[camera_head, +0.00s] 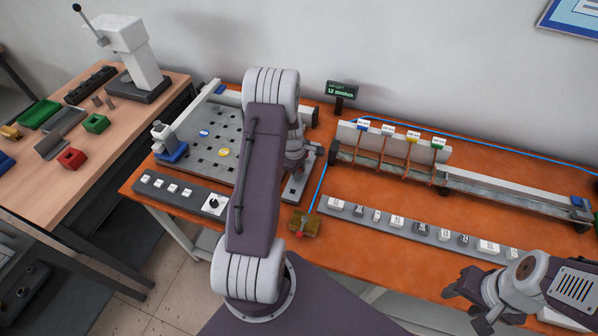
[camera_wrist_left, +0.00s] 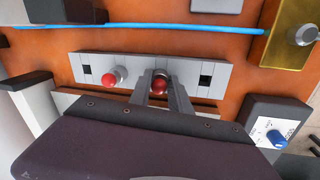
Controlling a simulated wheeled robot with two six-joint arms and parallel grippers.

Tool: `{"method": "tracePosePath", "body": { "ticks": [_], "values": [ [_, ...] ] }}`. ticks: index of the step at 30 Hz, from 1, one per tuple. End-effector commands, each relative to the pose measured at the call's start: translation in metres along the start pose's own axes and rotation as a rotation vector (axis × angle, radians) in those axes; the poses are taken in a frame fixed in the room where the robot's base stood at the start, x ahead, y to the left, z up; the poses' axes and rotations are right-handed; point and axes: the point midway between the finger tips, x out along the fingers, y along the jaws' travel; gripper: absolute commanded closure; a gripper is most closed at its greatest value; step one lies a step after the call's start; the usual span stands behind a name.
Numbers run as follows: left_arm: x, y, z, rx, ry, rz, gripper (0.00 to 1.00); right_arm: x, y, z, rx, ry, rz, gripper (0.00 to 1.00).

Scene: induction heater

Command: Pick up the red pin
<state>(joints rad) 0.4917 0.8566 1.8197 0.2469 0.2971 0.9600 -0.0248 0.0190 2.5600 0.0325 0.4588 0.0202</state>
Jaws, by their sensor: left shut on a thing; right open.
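In the left wrist view, a grey strip (camera_wrist_left: 215,72) lies on the orange bench with two red-headed pins. One red pin (camera_wrist_left: 109,79) stands free on the left. The other red pin (camera_wrist_left: 160,85) is between the fingers of my left gripper (camera_wrist_left: 160,92), which is shut on it. It appears to be still at the strip; its lower end is hidden. In the head view my left arm hides most of this, and part of the grey strip (camera_head: 299,188) shows beside it. My right gripper (camera_head: 468,303) is open and empty at the lower right, in front of the bench.
A perforated plate (camera_head: 200,128) lies left of my left arm. A brass block (camera_head: 304,224) sits at the bench's front edge. A button strip (camera_head: 420,228) and a long rail (camera_head: 500,190) fill the right. A side table (camera_head: 110,135) holds coloured bins and a press.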

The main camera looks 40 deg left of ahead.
Motion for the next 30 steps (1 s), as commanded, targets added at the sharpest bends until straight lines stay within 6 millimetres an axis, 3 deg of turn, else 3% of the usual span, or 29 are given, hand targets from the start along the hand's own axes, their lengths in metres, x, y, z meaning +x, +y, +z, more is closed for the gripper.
{"method": "tracePosePath", "body": {
  "ticks": [5,9,21,30],
  "values": [
    [-0.016,0.006,-0.001,0.001,0.005,0.01,1.0,0.001,0.0,0.0,0.0,0.0,0.0,0.52],
    [-0.042,0.011,-0.001,0.002,0.005,0.012,1.0,0.003,0.0,0.0,0.0,0.0,0.0,0.52],
    [-0.104,-0.032,0.076,0.005,0.001,0.007,1.0,0.009,0.0,0.001,0.0,0.0,0.0,0.52],
    [-0.12,-0.044,0.096,0.001,0.001,0.003,1.0,0.009,0.0,0.001,0.0,0.0,0.0,0.52]
  ]
}}
